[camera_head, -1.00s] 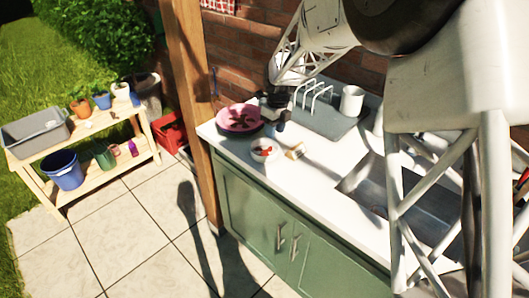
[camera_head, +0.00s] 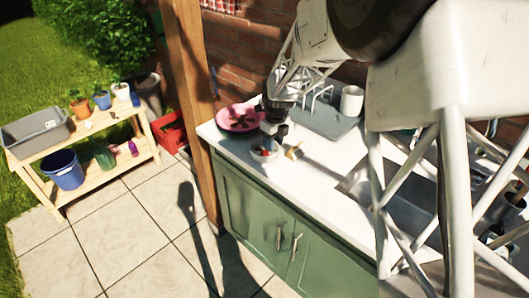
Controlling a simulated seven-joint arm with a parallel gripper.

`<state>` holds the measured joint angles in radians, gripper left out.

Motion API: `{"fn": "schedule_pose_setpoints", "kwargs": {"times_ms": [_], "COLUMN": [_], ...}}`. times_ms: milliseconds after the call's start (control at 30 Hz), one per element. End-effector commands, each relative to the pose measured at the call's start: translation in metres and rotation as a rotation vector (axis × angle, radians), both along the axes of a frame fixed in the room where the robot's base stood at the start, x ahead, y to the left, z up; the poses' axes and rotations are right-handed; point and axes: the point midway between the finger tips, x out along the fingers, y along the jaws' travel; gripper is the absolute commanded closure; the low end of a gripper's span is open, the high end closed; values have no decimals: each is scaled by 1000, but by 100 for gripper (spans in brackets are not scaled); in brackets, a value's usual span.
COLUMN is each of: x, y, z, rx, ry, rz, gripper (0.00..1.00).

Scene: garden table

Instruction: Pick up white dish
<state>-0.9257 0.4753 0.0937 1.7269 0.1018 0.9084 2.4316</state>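A small white dish (camera_head: 264,157) stands on the white counter near its front edge, with something red inside. My gripper (camera_head: 272,132) is over the dish's back rim, pointing down. It covers the back part of the dish. The fingertips are small and dark, and I cannot tell whether they touch the dish or how far apart they are.
A pink plate (camera_head: 240,118) with dark pieces lies behind left of the dish. A small tan-and-white item (camera_head: 294,152) is close on its right. A grey dish rack (camera_head: 325,120) and white mug (camera_head: 351,100) stand behind; a sink (camera_head: 395,205) is at right. A wooden post (camera_head: 188,70) rises left of the counter.

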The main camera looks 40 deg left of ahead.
Motion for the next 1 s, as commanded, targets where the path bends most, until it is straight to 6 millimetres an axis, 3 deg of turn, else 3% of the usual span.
{"fn": "schedule_pose_setpoints", "kwargs": {"times_ms": [233,500,1000], "x": [0,0,0], "y": [0,0,0], "z": [0,0,4], "rx": [0,0,0], "ry": [0,0,0], "rz": [0,0,0], "gripper": [61,100,100]}}
